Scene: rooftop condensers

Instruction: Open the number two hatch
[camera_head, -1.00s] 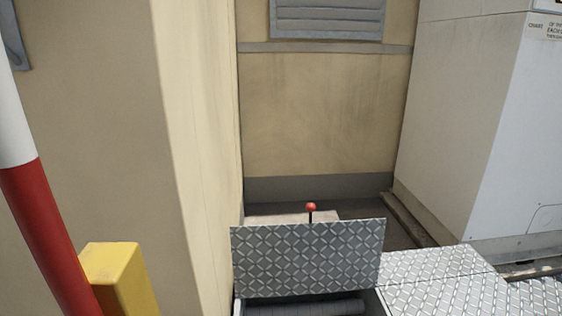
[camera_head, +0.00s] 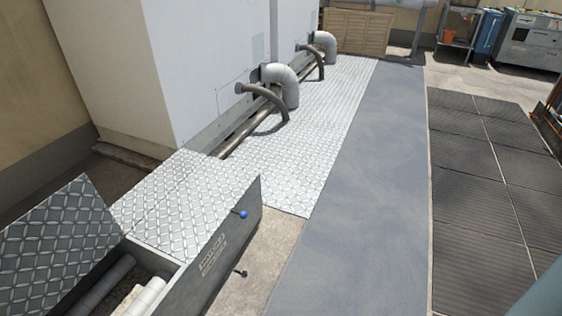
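A diamond-plate hatch lid (camera_head: 60,232) stands raised and tilted at the lower left. Beside it is an open trench with grey and pale pipes (camera_head: 105,285) inside. A grey panel (camera_head: 205,262) stands upright along the trench's right side. It carries a blue ball knob (camera_head: 241,214), a small dark knob (camera_head: 241,273) lower down and a label too small to read. I cannot tell whether this panel is a lid or a side wall, or which hatch is number two. Neither of my grippers is in view.
Flat diamond plate (camera_head: 318,135) runs back beside white condenser units (camera_head: 215,60) with bent grey ducts (camera_head: 285,84). A clear grey walkway (camera_head: 365,165) lies right of it. Dark ribbed mats (camera_head: 470,200) are farther right. Shelving and a machine (camera_head: 528,40) stand far back.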

